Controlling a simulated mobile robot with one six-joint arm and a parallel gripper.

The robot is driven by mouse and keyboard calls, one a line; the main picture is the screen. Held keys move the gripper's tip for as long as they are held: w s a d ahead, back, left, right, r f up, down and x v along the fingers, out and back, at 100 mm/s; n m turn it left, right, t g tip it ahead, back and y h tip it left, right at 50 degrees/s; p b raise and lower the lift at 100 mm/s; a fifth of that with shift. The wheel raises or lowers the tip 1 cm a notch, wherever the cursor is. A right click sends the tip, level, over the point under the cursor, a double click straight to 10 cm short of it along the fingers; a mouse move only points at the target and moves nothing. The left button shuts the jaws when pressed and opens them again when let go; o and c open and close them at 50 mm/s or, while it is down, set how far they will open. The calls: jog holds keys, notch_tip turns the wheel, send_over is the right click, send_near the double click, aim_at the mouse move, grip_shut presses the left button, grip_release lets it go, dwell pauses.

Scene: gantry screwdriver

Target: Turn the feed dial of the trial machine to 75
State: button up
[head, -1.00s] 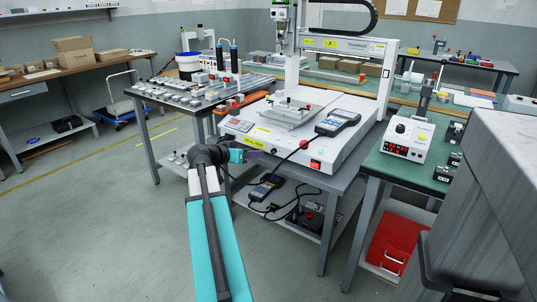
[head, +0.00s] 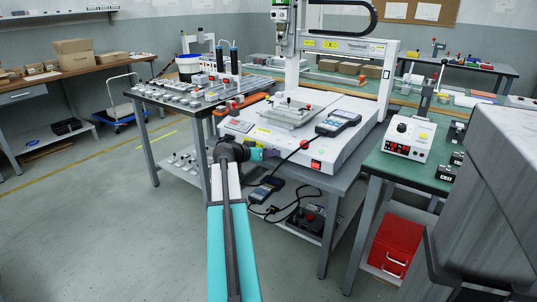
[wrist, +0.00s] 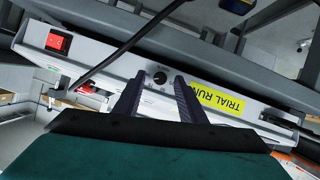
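The trial machine is a white gantry base (head: 345,140) on a grey table. Its front panel (wrist: 110,62) fills the middle of the wrist view, tilted. The feed dial (wrist: 160,77), a small black round knob, sits on that panel beside a yellow "TRIAL RUN" label (wrist: 213,102). My gripper (wrist: 159,76) is open, its two dark fingers reaching toward the panel with the dial seen between their tips. I cannot tell whether they touch it. The dial's scale is too small to read. In the head view my gripper (head: 262,154) is at the machine's front; the dial cannot be made out there.
A red switch (wrist: 58,41) is on the same panel, and a dark cable crosses in front of the panel between it and the dial. A handheld pendant (head: 338,122) lies on the machine's base. A green-topped bench (head: 405,168) with a control box stands to the right.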

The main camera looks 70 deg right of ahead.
grip_shut()
jog(key=shift+n, duration=0.3)
jog(key=shift+w+d+f+n+g+p, duration=0.15)
jog(key=shift+n+g+p, duration=0.45)
jog(key=shift+n+g, duration=0.35)
jog(key=shift+w+a+n+g+p, duration=0.15)
jog(key=shift+n+g+p, duration=0.45)
jog(key=shift+n, duration=0.55)
jog(key=shift+d, duration=0.1)
